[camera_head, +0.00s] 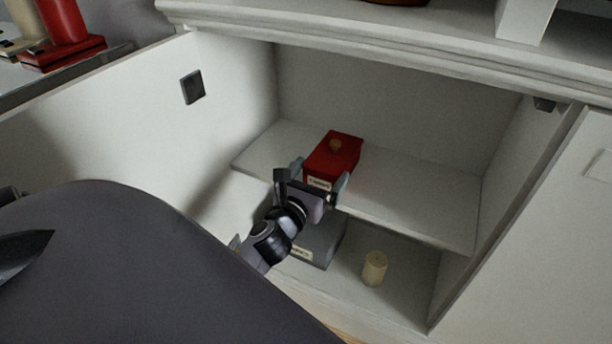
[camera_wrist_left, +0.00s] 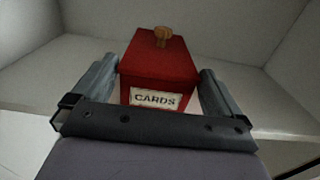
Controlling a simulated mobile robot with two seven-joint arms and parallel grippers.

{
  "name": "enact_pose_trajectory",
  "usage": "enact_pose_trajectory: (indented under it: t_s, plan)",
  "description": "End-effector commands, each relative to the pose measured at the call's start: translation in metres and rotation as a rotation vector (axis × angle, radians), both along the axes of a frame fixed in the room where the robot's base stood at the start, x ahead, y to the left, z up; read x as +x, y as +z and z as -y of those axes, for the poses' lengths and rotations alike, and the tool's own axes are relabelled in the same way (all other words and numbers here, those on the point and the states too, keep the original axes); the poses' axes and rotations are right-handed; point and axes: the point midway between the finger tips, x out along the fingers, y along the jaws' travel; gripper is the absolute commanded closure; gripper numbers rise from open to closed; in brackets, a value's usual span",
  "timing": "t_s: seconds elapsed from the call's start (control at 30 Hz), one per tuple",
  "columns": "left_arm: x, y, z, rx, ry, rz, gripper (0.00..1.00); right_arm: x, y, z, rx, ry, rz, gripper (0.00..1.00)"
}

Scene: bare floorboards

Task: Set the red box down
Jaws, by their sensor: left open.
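The red box (camera_head: 334,155) has a small brown knob on its lid and a white label on its front. It rests upright on the upper shelf (camera_head: 410,190) inside the open white cabinet. In the left wrist view the red box (camera_wrist_left: 158,62) shows its label, "CARDS". My left gripper (camera_head: 325,180) is open, with one finger on each side of the box's front part. In the wrist view its fingers (camera_wrist_left: 158,85) stand apart, with a narrow gap visible near the box sides. My right gripper does not show.
Below the shelf a grey box (camera_head: 320,245) and a cream candle (camera_head: 374,268) stand on the cabinet floor. The upper shelf is clear to the right of the red box. An open door (camera_head: 120,120) stands at the left. Red and cream objects (camera_head: 62,40) are at the upper left.

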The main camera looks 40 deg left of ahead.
Motion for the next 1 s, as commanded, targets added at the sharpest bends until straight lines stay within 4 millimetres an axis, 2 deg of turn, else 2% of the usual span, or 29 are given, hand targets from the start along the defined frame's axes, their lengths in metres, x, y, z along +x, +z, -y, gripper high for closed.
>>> enact_pose_trajectory:
  t_s: [0.1,0.3,0.5,0.7,0.77,0.87,1.0]
  plan:
    - [-0.022,-0.001,0.005,-0.003,0.001,-0.002,0.00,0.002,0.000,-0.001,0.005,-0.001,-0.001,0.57]
    - [-0.047,-0.001,0.011,-0.003,0.000,0.000,0.00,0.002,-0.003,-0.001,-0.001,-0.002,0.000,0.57]
    - [-0.059,0.000,0.014,-0.001,0.000,0.000,0.00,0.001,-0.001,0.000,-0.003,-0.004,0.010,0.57]
    - [-0.061,0.000,0.016,-0.035,-0.003,0.006,0.00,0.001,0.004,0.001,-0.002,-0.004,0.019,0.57]
    - [-0.061,0.000,0.020,-0.106,-0.010,0.016,0.00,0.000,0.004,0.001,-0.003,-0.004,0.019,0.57]
    - [-0.063,0.000,0.031,-0.335,-0.028,0.042,0.00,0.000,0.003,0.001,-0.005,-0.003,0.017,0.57]
    - [-0.067,-0.003,0.058,-0.823,-0.056,0.074,0.00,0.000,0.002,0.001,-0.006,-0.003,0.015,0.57]
